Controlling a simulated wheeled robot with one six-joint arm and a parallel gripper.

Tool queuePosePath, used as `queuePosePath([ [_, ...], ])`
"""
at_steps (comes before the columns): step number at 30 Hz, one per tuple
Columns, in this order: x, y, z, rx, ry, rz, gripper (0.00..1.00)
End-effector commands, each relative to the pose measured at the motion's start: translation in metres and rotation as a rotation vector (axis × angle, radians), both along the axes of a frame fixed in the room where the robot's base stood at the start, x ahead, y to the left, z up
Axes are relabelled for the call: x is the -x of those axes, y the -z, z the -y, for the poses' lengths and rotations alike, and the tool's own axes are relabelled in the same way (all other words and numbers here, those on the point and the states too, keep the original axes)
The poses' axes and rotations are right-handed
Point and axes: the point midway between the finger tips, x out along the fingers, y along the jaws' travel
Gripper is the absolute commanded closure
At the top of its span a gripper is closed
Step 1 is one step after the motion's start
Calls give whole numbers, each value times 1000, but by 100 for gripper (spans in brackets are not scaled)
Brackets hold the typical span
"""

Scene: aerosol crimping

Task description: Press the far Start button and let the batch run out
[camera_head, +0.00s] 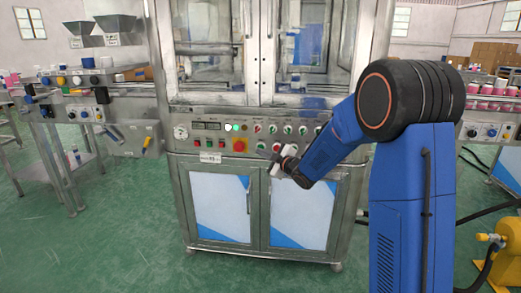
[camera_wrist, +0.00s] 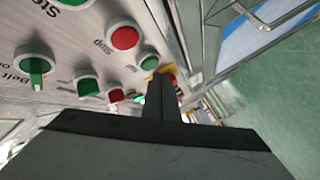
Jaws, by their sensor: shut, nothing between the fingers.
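The control panel (camera_head: 250,155) runs across the front of the crimping machine, with rows of green and red buttons. My gripper (camera_head: 276,168) is shut and empty, just in front of the panel's lower edge, right of the red emergency knob (camera_head: 239,145). In the wrist view the shut fingers (camera_wrist: 162,95) point along the panel face, close to it. A green selector knob (camera_wrist: 35,65) is farther left. I cannot tell which button is the far Start, or whether the fingers touch anything.
Glass doors (camera_head: 305,50) stand above the panel and metal cabinet doors (camera_head: 220,205) below it. A conveyor (camera_head: 110,85) with coloured parts is at left; another (camera_head: 490,100) with pink and white cans is at right. The green floor (camera_head: 110,240) in front is clear.

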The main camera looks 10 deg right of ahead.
Motion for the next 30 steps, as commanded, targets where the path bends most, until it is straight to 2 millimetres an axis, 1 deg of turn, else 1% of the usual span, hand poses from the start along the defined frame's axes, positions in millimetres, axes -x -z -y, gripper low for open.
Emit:
queuePosePath([
  [11,3,-1,-1,0,0,0,100],
  [24,36,-1,-12,1,-1,1,100],
  [30,47,0,-15,0,0,0,100],
])
